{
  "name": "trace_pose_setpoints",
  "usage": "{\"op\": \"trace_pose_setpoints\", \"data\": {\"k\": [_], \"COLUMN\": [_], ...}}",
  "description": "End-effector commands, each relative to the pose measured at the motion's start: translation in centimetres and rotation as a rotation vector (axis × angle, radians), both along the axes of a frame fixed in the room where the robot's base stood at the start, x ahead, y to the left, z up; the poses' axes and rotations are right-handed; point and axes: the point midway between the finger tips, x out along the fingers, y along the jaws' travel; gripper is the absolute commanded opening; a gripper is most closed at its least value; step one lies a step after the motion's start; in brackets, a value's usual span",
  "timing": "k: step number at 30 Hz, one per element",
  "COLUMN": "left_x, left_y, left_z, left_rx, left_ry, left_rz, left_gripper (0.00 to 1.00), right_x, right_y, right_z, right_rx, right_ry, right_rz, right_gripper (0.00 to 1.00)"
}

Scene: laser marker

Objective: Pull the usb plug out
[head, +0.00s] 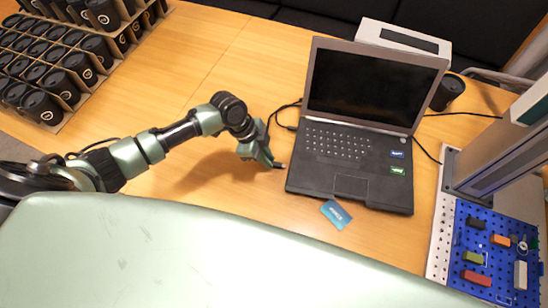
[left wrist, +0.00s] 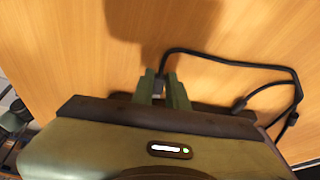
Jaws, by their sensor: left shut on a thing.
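My left gripper (head: 268,160) is low over the table at the left side of the open laptop (head: 350,187). It is shut on the usb plug (head: 279,165), whose small dark end shows between the fingertips and the laptop's left edge. I cannot tell whether the plug's tip still touches the laptop. In the left wrist view the gripper fingers (left wrist: 166,88) stand close together, and a black cable (left wrist: 215,62) runs from them and loops to the right. The fingers mostly hide the plug there. My right gripper is not in view.
A blue card (head: 336,214) lies before the laptop. A white box (head: 403,38) and a black cup (head: 448,92) stand behind it. A blue pegboard (head: 480,250) is at right. Racks of black cups (head: 62,86) stand far left. The table between racks and laptop is clear.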

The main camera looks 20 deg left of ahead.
Motion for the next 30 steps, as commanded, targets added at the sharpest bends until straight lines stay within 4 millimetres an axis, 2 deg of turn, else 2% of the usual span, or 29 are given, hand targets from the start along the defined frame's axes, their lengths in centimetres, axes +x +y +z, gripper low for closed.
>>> {"op": "trace_pose_setpoints", "data": {"k": [7,8,9,10,21,30], "left_x": [0.0,0.0,0.0,0.0,0.0,-0.2], "left_y": [0.3,0.3,0.3,0.3,0.4,2.3], "left_z": [0.0,0.0,0.0,0.0,0.4,4.7], "left_rx": [0.005,0.005,0.005,0.005,0.004,0.006], "left_ry": [0.001,0.001,0.001,0.001,0.000,-0.003], "left_rz": [0.000,0.000,0.001,0.000,0.000,0.001], "left_gripper": [0.00,0.23,0.34,0.37,0.37,0.37], "right_x": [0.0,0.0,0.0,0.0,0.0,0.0], "right_y": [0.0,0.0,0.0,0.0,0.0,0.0], "right_z": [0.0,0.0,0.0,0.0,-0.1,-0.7], "right_rx": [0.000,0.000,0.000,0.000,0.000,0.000], "right_ry": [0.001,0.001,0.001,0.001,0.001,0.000], "right_rz": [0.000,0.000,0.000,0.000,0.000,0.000], "right_gripper": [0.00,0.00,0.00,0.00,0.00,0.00]}}
